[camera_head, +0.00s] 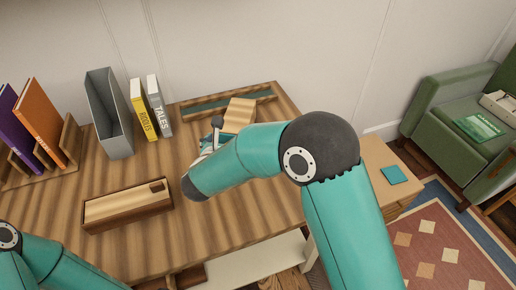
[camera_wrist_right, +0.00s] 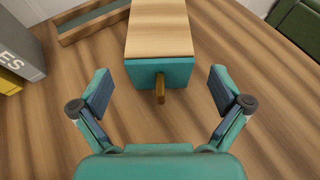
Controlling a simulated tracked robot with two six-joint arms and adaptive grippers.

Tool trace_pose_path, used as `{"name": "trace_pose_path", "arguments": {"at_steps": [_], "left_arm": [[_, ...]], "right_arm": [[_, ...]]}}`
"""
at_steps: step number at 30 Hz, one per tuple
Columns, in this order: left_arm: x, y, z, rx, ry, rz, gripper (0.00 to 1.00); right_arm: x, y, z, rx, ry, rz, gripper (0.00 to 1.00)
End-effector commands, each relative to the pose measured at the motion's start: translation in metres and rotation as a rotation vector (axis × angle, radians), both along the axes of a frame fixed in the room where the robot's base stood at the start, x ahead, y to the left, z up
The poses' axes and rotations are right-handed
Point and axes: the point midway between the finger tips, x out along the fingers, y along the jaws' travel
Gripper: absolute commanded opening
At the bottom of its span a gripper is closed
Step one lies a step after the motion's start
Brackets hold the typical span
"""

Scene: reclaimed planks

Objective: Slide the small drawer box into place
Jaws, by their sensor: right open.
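The small drawer box (camera_wrist_right: 160,35) has a pale wooden top, a teal front and a short wooden knob (camera_wrist_right: 160,90). In the head view the drawer box (camera_head: 239,114) lies on the desk, its far end close to a long shallow wooden piece with a teal inside (camera_head: 205,105). My right gripper (camera_wrist_right: 160,97) is open, with one finger on each side of the knob and apart from it. In the head view my right gripper (camera_head: 212,135) is mostly hidden behind my arm. My left gripper is out of view; only its arm shows at bottom left.
A long wooden box (camera_head: 128,206) lies at the desk's front left. A grey file holder (camera_head: 109,112), yellow and white books (camera_head: 144,110) and a book rack (camera_head: 60,160) stand behind it. A green armchair (camera_head: 460,110) is at the right.

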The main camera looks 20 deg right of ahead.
Motion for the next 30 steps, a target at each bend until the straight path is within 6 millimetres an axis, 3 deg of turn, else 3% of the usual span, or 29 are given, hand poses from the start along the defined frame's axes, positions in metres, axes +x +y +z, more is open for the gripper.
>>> {"name": "trace_pose_path", "arguments": {"at_steps": [18, 30], "left_arm": [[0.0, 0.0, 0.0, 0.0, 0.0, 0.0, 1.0], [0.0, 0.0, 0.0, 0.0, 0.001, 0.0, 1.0]], "right_arm": [[-0.083, 0.047, 0.04, -0.001, -0.003, 0.003, 1.0], [-0.094, 0.052, 0.045, 0.0, -0.002, 0.0, 1.0]]}}
